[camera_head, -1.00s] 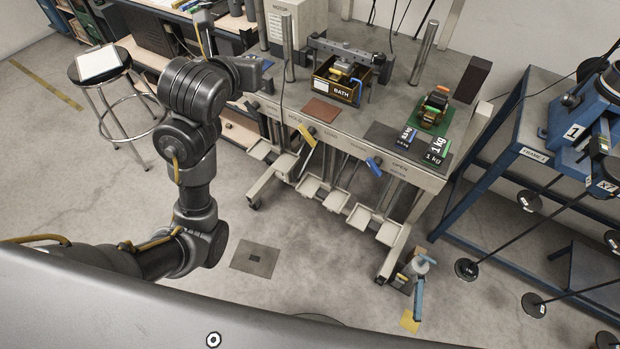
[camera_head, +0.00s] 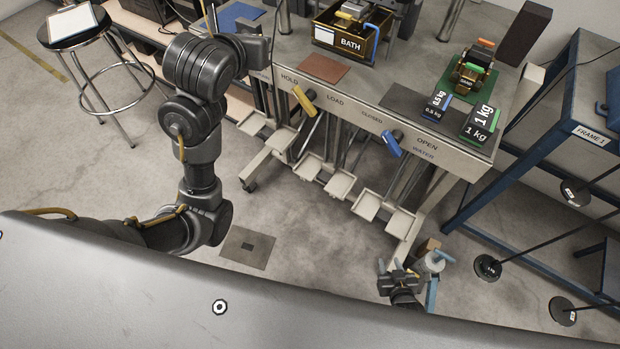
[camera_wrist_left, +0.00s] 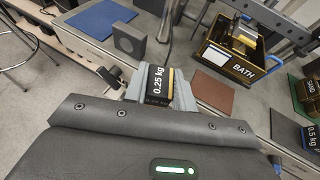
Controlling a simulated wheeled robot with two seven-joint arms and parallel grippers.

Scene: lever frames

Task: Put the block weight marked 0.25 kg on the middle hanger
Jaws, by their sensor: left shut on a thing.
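The 0.25 kg block (camera_wrist_left: 158,85) is dark with a white label and yellow edge. In the left wrist view it sits between the fingers of my left gripper (camera_wrist_left: 150,88), which is shut on it. In the head view my left wrist hides the gripper and block. My right gripper (camera_head: 398,270) shows small at the bottom, its fingers apart and empty. Dark round hanger plates on rods stand at the right: one upper (camera_head: 575,193), one nearer the bench (camera_head: 487,266), one lower (camera_head: 562,310). I cannot tell which is the middle hanger.
The bench (camera_head: 345,105) carries a brown mat (camera_head: 325,67), a BATH box (camera_head: 342,43), 0.5 kg (camera_head: 436,104) and 1 kg (camera_head: 481,122) blocks. Yellow and blue levers stick out of its front. Blue Frame 1 (camera_head: 567,90) stands right. A stool (camera_head: 75,27) is left.

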